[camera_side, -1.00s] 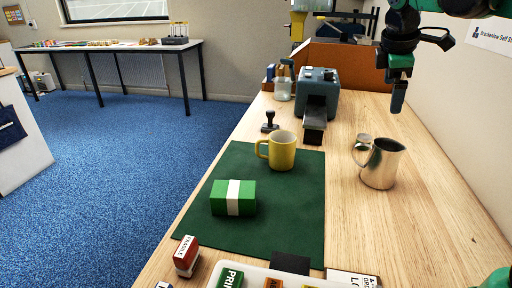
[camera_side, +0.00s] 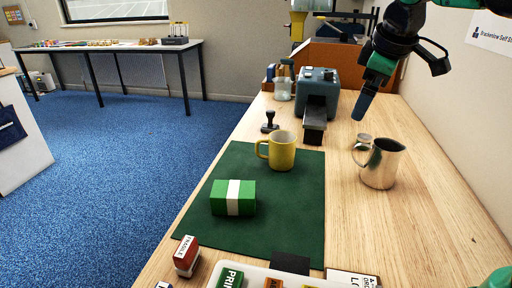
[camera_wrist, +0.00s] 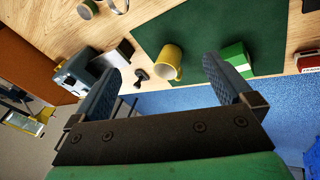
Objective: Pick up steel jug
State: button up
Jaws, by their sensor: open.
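The steel jug (camera_side: 382,165) stands upright on the wooden bench, right of the green mat, with its handle toward the left. My gripper (camera_side: 358,113) hangs above the bench behind the jug, tilted and apart from it. In the wrist view my gripper (camera_wrist: 158,80) shows two fingers spread wide with nothing held between them.
A yellow mug (camera_side: 282,151) and a green banded block (camera_side: 233,198) are on the green mat (camera_side: 290,215). A grey machine (camera_side: 318,92) and a black-handled stamp (camera_side: 270,122) stand behind. A small metal cup-like item (camera_side: 363,139) is close behind the jug. Bench right of the jug is clear.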

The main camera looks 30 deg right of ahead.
aim_at(375, 161)
jog(key=s+a+f+m+t, duration=0.1)
jog(key=f, duration=0.2)
jog(key=s+a+f+m+t+y, duration=0.1)
jog(key=a+f+m, duration=0.1)
jog(key=f, duration=0.2)
jog(key=s+a+f+m+t+y, duration=0.1)
jog(key=a+f, duration=0.1)
jog(key=f, duration=0.2)
jog(key=shift+s+a+m, duration=0.2)
jog(key=shift+s+m, duration=0.1)
jog(key=shift+c, duration=0.7)
jog(key=shift+s+a+f+y, duration=0.15)
jog(key=shift+f+y, duration=0.15)
jog(key=shift+f, duration=0.05)
jog(key=c, duration=0.3)
jog(key=shift+f, duration=0.1)
jog(key=c, duration=0.4)
jog(key=shift+w+d+f+m+g+h, duration=0.3)
jog(key=shift+w+d+f+m+h, duration=1.3)
jog(key=shift+d, duration=1.35)
jog(key=shift+w+d+f+m+g+h, duration=0.3)
jog(key=shift+w+d+f+m+h, duration=0.65)
jog(key=shift+w+d+m, duration=1.3)
jog(key=shift+w+d+f+m+g+h, duration=0.3)
jog(key=shift+w+d+f+m+h, duration=1.45)
jog(key=shift+d, duration=1.95)
